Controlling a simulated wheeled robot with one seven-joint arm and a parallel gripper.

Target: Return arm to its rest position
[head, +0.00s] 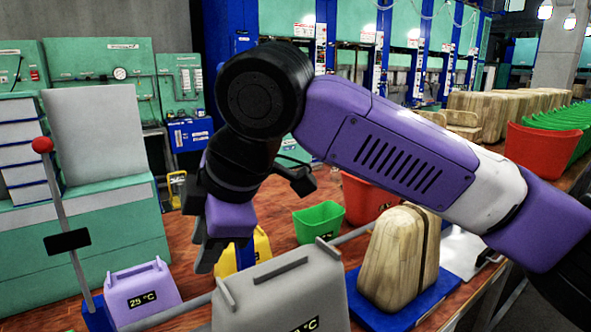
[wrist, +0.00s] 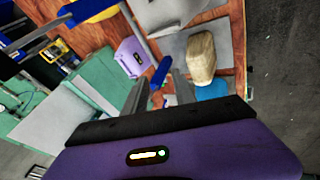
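My arm reaches in from the right edge of the head view, its purple and white forearm (head: 400,150) rising to a black elbow-like joint and then bending down. My gripper (head: 207,262) hangs at the left end, pointing down in front of a yellow block (head: 258,247). In the wrist view, the two grey fingers of the gripper (wrist: 160,88) stand apart. A blue bar (wrist: 160,72) shows between and beyond them, and I see nothing clamped. Part of the fingers is hidden in the head view.
A grey weight (head: 285,290) and a purple weight (head: 140,290) marked 25 °C stand in front. A red-knobbed lever (head: 62,205) rises at left. A wooden form (head: 395,260) on a blue plate, a green bin (head: 319,221) and red bins (head: 545,150) lie to the right.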

